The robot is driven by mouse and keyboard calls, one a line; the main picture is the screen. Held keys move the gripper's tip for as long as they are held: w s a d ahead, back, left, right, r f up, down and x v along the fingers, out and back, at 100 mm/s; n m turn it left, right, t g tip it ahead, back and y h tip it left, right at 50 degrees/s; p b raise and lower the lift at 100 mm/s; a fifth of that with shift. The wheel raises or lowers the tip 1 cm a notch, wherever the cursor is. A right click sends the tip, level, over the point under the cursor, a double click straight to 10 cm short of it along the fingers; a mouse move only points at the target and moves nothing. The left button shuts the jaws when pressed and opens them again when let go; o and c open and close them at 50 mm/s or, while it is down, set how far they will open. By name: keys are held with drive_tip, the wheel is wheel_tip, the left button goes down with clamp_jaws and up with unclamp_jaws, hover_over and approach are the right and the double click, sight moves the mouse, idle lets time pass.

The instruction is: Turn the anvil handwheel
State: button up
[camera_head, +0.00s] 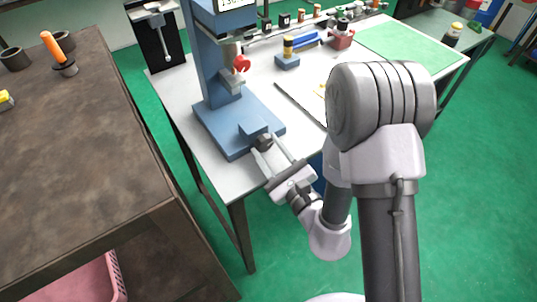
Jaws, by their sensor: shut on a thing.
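The blue press-like machine (217,118) stands on the near left corner of the white table. A small dark handwheel (263,142) sticks out from the front of its blue base. My gripper (272,145) reaches to it from the lower right, with its two long fingers shut around the handwheel. The fingers and the wheel overlap in the picture, so the exact contact points are hard to see. A red knob (241,64) sits higher up on the machine, above a light grey block.
A brown workbench (90,170) stands close on the left, holding an orange-handled tool (58,52). The white table (205,160) also bears a blue block (287,61), a red device (340,38) and a green mat (412,42). Green floor lies open at the right.

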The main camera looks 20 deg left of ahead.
drive_tip(key=shift+n+b, duration=0.4)
drive_tip(key=shift+n, duration=0.5)
drive_tip(key=o, duration=1.4)
drive_tip(key=shift+d+f, duration=0.1)
